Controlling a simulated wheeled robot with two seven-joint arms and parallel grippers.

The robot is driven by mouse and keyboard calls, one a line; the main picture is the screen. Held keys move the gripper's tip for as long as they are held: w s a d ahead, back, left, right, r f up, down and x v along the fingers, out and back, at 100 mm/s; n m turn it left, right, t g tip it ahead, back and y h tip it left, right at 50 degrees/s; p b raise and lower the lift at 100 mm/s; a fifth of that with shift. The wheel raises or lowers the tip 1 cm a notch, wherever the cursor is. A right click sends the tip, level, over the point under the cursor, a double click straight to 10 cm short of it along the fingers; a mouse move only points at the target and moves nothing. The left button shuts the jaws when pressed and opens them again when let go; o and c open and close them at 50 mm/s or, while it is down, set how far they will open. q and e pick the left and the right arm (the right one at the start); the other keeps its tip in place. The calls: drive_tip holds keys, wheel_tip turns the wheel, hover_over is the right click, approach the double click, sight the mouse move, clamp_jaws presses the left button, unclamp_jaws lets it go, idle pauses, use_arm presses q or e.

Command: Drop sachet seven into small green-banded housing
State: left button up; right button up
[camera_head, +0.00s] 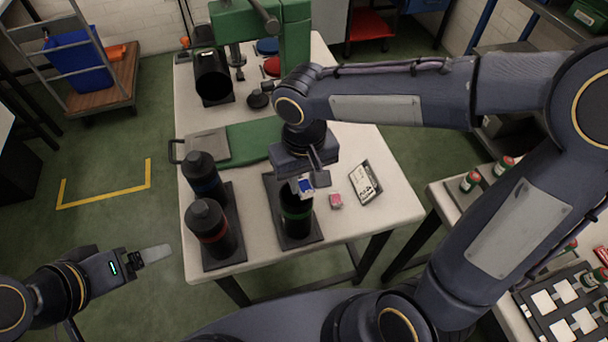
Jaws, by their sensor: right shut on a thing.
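My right gripper (314,180) is shut on a small blue-and-white sachet (305,186). It holds the sachet over the top of the black green-banded housing (297,222), which stands upright on a dark base plate on the white table. The sachet and gripper partly cover the housing's top, so I cannot see its opening. The sachet's number is not readable, and I cannot tell whether it is clear of the rim. My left gripper (155,254) is off the table's left side, away from the housing; its finger gap is not clear.
A blue-banded cylinder (203,178) and a red-banded cylinder (212,232) stand left of the housing. A pink sachet (335,201) and a dark-edged card tray (366,182) lie to its right. A green press (295,45) and a black cylinder (212,76) stand behind.

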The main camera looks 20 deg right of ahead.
sight(304, 184)
drive_tip(key=o, duration=1)
wheel_tip(304, 184, up, 8)
drive_tip(key=shift+f, duration=0.1)
drive_tip(key=s+d+f+m+t+y, duration=0.1)
drive_tip(key=s+d+t, duration=0.1)
drive_tip(key=s+d, duration=0.1)
drive_tip(key=s+d+f+m+t+y, duration=0.1)
drive_tip(key=s+d+f, duration=0.1)
drive_tip(key=s+d, duration=0.2)
drive_tip(key=s+d+f+m+t+y, duration=0.1)
drive_tip(key=s+d+t, duration=0.1)
drive_tip(key=s+d, duration=0.2)
drive_tip(key=shift+f+t+y, duration=0.25)
drive_tip(key=shift+t+y, duration=0.05)
drive_tip(key=shift+y, duration=0.1)
